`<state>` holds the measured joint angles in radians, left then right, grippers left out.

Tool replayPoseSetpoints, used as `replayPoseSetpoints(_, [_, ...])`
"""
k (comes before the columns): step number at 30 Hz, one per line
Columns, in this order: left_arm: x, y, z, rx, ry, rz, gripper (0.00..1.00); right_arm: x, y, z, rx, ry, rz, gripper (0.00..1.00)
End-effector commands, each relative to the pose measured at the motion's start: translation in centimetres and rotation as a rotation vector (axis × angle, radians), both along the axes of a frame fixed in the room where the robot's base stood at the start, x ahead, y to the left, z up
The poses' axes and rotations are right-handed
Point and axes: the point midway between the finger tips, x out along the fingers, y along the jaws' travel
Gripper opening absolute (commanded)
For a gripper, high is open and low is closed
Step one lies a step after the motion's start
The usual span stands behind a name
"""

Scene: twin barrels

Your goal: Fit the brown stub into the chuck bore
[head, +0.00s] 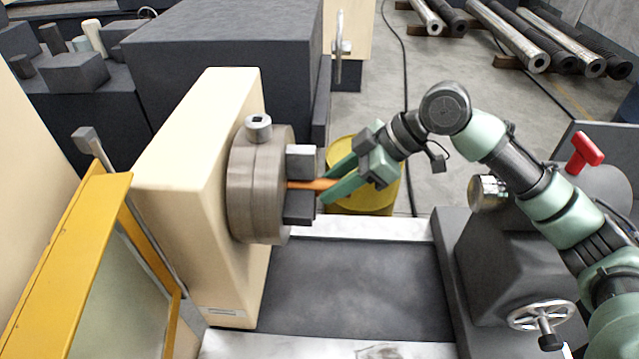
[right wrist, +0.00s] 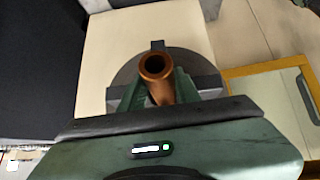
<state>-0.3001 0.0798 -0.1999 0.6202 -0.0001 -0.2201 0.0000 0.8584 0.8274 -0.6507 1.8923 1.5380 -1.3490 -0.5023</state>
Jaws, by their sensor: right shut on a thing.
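The brown stub (head: 308,184) is a slim orange-brown piece lying about level between the chuck's jaws. My right gripper (head: 328,184) is shut on it from the right, with green fingers on either side. The chuck (head: 257,190) is a grey metal disc on the cream headstock. In the right wrist view, the stub (right wrist: 162,82) shows a round hollow end towards the camera, with the chuck (right wrist: 128,72) behind it. The stub's chuck-side end and the bore are hidden, so I cannot tell whether it is inside. My left gripper is out of view.
A tailstock with a handwheel (head: 541,315) and red lever (head: 585,152) stands at the right, near my right arm. A yellow barrel (head: 375,201) stands behind the gripper. A yellow-framed guard (head: 75,250) is at the left. The dark lathe bed (head: 350,285) below is clear.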

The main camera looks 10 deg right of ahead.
Motion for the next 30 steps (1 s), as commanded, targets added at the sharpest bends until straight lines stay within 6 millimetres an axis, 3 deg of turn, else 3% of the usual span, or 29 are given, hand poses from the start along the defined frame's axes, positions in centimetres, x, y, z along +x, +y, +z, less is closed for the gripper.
replayPoseSetpoints(14, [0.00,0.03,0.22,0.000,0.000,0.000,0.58,0.05,0.46,-0.17,0.000,0.003,0.001,0.00])
replayPoseSetpoints(15, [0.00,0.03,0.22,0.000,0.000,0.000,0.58,0.04,0.46,-0.16,0.000,0.003,0.001,0.35])
replayPoseSetpoints(18, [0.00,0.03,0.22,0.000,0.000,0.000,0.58,0.06,0.45,-0.13,0.000,0.002,0.001,0.58])
replayPoseSetpoints(30, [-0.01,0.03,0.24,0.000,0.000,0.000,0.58,0.16,0.42,0.03,0.002,-0.002,-0.001,0.58])
